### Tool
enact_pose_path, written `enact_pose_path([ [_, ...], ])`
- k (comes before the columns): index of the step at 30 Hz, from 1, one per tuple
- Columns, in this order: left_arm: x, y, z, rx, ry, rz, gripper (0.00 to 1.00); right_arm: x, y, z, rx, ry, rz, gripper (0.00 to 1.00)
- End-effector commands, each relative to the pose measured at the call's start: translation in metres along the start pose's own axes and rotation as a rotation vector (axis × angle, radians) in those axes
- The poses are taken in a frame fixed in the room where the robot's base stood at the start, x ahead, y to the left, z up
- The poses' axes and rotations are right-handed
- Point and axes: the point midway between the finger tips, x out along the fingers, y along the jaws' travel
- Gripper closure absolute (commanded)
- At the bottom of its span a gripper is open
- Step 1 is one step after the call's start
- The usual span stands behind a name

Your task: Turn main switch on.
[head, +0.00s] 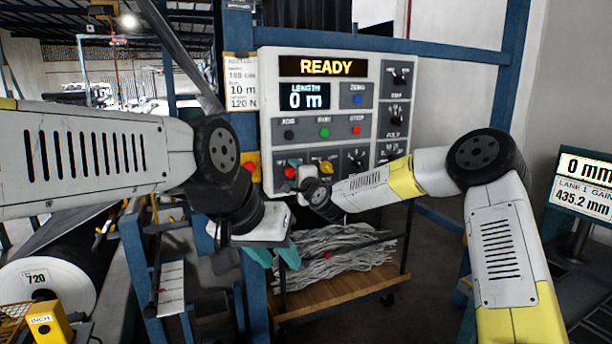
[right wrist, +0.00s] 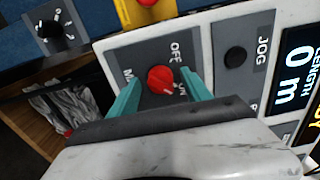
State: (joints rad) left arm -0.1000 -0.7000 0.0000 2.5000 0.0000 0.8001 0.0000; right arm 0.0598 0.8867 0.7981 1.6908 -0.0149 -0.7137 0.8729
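The main switch is a red knob (right wrist: 161,79) on the control panel (head: 268,118), with OFF and ON labels beside it. A white mark on the knob appears to point toward ON. My right gripper (right wrist: 162,80) is open, with one teal finger on each side of the knob and small gaps visible. In the head view the knob (head: 290,172) shows just above my right gripper, whose fingertips are hard to make out there. My left gripper (head: 273,256) is open and empty, pointing down below the panel.
The panel display (head: 326,67) reads READY, and the length display (head: 305,96) reads 0 m. A yellow box with a red button (head: 248,166) sits left of the panel. Below is a wooden cart (head: 335,290) with grey strips. A large roll (head: 45,280) stands at left.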

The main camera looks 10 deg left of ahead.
Motion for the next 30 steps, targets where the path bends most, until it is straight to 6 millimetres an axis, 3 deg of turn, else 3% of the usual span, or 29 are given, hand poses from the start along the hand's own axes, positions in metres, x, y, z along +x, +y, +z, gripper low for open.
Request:
enact_pose_path([
  [7, 0.0, 0.0, 0.0, 0.0, 0.0, 0.0, 0.64, -0.011, -0.001, 0.0, -0.001, 0.0, 0.0, 0.43],
  [18, 0.0, 0.0, 0.0, 0.0, 0.0, 0.0, 0.64, -0.069, 0.0, -0.001, -0.001, 0.0, 0.0, 0.43],
  [30, 0.0, 0.0, 0.0, 0.0, 0.0, 0.0, 0.64, -0.078, 0.0, 0.0, 0.0, 0.0, 0.0, 0.43],
])
